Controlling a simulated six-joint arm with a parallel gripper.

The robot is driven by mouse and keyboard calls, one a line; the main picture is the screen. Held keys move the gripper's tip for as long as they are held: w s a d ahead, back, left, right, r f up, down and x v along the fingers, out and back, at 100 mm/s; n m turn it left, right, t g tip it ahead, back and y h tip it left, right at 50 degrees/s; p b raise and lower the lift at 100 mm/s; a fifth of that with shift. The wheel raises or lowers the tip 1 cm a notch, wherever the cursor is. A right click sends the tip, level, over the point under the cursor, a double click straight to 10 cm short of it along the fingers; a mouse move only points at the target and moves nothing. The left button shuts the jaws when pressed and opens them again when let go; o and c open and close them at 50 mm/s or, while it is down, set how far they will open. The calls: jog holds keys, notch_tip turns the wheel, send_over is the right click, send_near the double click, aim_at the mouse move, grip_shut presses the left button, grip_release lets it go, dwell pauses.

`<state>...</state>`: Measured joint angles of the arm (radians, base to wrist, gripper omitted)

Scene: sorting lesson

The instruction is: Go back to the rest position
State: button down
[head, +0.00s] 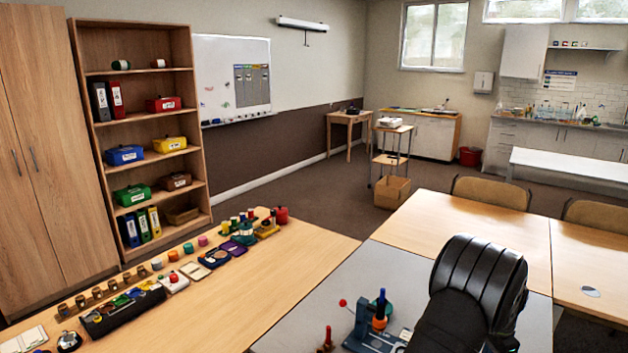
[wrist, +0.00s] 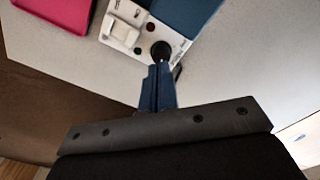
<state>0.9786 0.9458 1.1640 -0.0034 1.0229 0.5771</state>
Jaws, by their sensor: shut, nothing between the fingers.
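My gripper (wrist: 159,68) shows in the wrist view with its two blue fingers together, shut and empty. Its fingertips appear just in front of a round black knob on a white panel (wrist: 122,33); I cannot tell whether they touch it. In the head view my dark arm rises at the lower right and its gripper end is not clearly seen. A blue stand (head: 362,318) with an orange and blue piece (head: 380,312) stands on the grey work surface (head: 310,318) left of my arm.
The white panel also carries a red button, a green button and a switch. A pink tray (wrist: 55,12) lies at its left. A red-topped peg (head: 327,338) stands near the front. The left table (head: 285,262) holds many small sorting pieces. Wooden tables (head: 470,228) lie behind my arm.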

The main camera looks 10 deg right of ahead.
notch_tip(320, 180, down, 2)
jog(key=shift+f, duration=0.1)
jog(key=shift+s+a+r+n+h, duration=0.15)
jog(key=shift+s+a+r+h, duration=0.1)
jog(key=shift+r, duration=0.25)
jog(key=shift+s+a+r+n+h, duration=0.1)
jog(key=shift+s+r+n+h, duration=0.1)
jog(key=shift+r, duration=0.35)
jog(key=shift+s+a+r+n+h, duration=0.15)
jog(key=shift+s+a+r+h, duration=0.1)
jog(key=shift+r, duration=0.25)
dwell(0.5)
notch_tip(320, 180, up, 4)
jog(key=s+a+n, duration=0.2)
jog(key=shift+a+f, duration=0.1)
jog(key=shift+f, duration=3.25)
jog(key=shift+f, duration=0.35)
notch_tip(320, 180, up, 7)
dwell(0.6)
jog(key=shift+f, duration=0.15)
